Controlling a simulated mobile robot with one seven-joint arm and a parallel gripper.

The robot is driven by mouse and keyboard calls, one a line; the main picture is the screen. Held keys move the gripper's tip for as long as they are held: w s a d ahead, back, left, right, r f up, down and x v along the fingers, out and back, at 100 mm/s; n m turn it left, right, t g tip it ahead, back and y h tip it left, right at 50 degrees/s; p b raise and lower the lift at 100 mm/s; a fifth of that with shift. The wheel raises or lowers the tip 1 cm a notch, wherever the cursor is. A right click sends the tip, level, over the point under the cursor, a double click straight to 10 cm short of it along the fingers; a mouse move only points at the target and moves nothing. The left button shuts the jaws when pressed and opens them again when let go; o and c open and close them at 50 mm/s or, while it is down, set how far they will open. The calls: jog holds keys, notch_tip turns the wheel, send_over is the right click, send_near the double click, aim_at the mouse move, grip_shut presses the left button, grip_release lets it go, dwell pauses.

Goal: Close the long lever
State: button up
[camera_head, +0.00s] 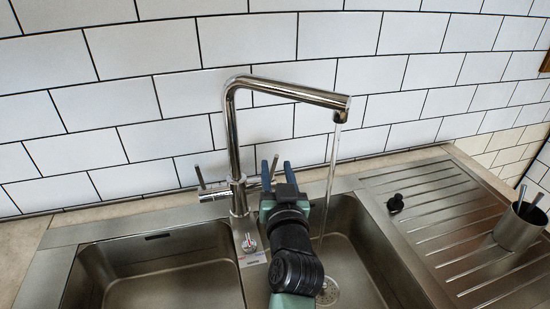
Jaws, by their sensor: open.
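The chrome tap (234,140) stands behind the sink, with its spout (300,93) reaching right. A thin stream of water (332,160) falls from the spout into the right basin. A thin lever (200,176) sticks up on the left side of the tap body. Another slim metal lever (274,166) shows on the right side, its lower part hidden by my gripper. My gripper (277,167) has blue fingers spread apart, and this right lever appears between them. Whether the fingers touch it, I cannot tell.
The left basin (165,280) is empty. My arm crosses the front of the right basin (350,235). A ribbed drainboard (430,220) on the right carries a small black object (396,203) and a metal cup (518,228) with utensils. The tiled wall (180,90) stands close behind the tap.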

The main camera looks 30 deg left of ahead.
aim_at(276, 163)
jog(key=shift+x, duration=1.7)
grip_shut()
